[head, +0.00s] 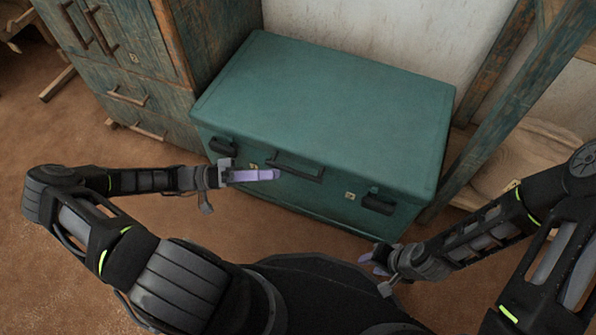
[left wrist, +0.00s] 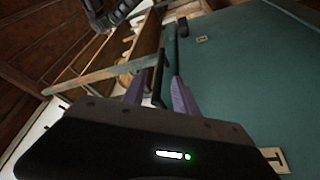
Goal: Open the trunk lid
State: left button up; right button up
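The teal trunk (head: 320,95) stands against the wall in the head view with its lid closed. A black handle (head: 305,176) is at the middle of its front. My left gripper (head: 278,174) is in front of the trunk, its purple fingertips by the left end of the handle. In the left wrist view its fingers (left wrist: 158,92) are apart, with a dark handle bar (left wrist: 158,72) showing between and beyond them; contact cannot be told. My right gripper (head: 373,262) is low, near the trunk's lower front right; its finger gap is unclear.
Black fittings sit at the front left (head: 222,147) and front right (head: 378,203) of the trunk. A worn wooden cabinet (head: 125,65) stands close on the left. A wooden post (head: 510,95) rises on the right.

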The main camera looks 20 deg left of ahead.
aim_at(296, 172)
pick_arm(q)
jog(key=b+x, duration=0.1)
jog(key=x, duration=0.6)
jog(key=shift+w+d, duration=0.1)
jog(key=shift+d, duration=0.2)
grip_shut()
dwell(1.1)
